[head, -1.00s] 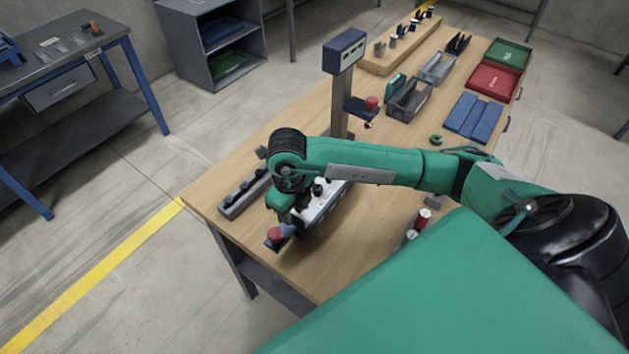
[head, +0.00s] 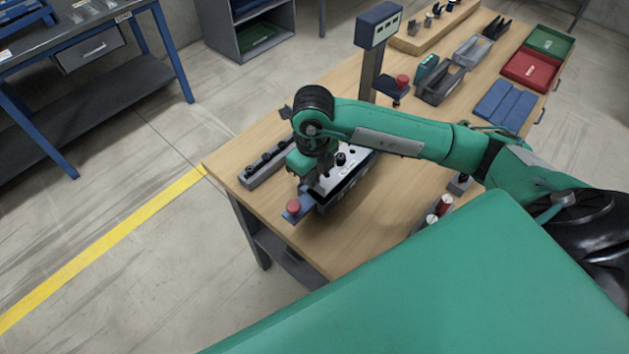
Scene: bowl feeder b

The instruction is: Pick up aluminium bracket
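My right arm reaches in from the right, and its wrist is bent down over the near end of the wooden table (head: 400,205). My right gripper (head: 322,180) points down at a light-topped fixture (head: 350,180) with dark knobs. The wrist covers much of the gripper, and I cannot tell whether its fingers are open or shut or hold anything. I cannot make out an aluminium bracket; it may be hidden behind the wrist or too small to tell. My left gripper is not in view.
A red button (head: 293,206) sits at the fixture's front end. A dark rail (head: 264,168) lies to its left. A post with a display box (head: 379,25) stands behind my arm. Grey bins (head: 440,85), blue (head: 505,105), red (head: 533,68) and green (head: 551,41) trays stand farther back.

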